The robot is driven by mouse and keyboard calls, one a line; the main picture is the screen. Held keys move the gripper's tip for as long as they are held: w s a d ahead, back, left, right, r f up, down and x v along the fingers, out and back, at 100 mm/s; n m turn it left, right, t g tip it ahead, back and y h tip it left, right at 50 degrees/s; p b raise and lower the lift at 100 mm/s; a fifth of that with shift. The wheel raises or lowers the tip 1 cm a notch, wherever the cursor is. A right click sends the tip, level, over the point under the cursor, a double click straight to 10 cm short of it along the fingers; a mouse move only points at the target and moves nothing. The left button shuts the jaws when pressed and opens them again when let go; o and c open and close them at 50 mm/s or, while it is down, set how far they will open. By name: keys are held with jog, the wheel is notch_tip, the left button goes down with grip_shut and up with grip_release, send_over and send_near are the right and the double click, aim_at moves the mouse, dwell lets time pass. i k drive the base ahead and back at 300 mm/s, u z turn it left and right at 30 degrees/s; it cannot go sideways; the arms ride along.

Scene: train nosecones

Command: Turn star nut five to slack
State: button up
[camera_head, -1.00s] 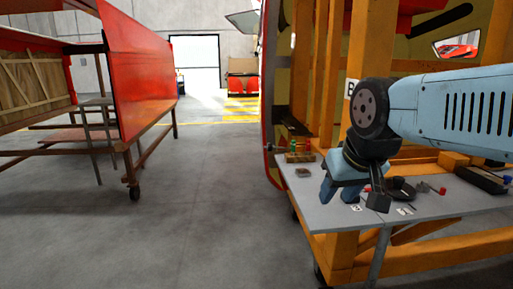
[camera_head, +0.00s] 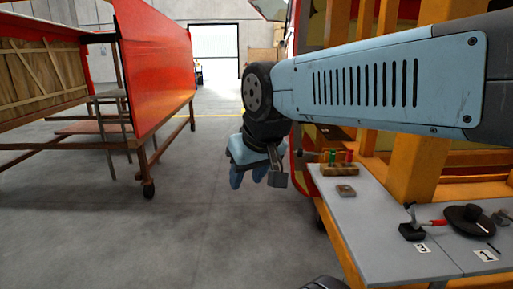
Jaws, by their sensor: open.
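No star nut can be made out in this view, and no number five shows. My gripper (camera_head: 249,177) hangs at the end of my blue arm, left of the grey work table (camera_head: 365,225) and over open floor. Its blue fingers point down and stand apart, with nothing between them. My arm's forearm crosses the upper right of the view and hides much of the orange frame behind it.
The table holds a wooden block (camera_head: 339,170) with green and red pieces, a small box (camera_head: 346,190), a red-handled tool (camera_head: 412,230) and a black disc (camera_head: 468,219). A red nosecone shell (camera_head: 158,65) stands left on a wheeled frame. Floor between is clear.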

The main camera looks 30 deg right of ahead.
aim_at(300, 152)
jog(key=z, duration=0.1)
jog(key=i, duration=1.1)
jog(key=z, duration=0.8)
jog(key=i, duration=0.7)
jog(key=z, duration=0.5)
jog(key=k, duration=0.85)
jog(key=z, duration=0.25)
jog(key=i, duration=0.85)
jog(key=u, duration=0.1)
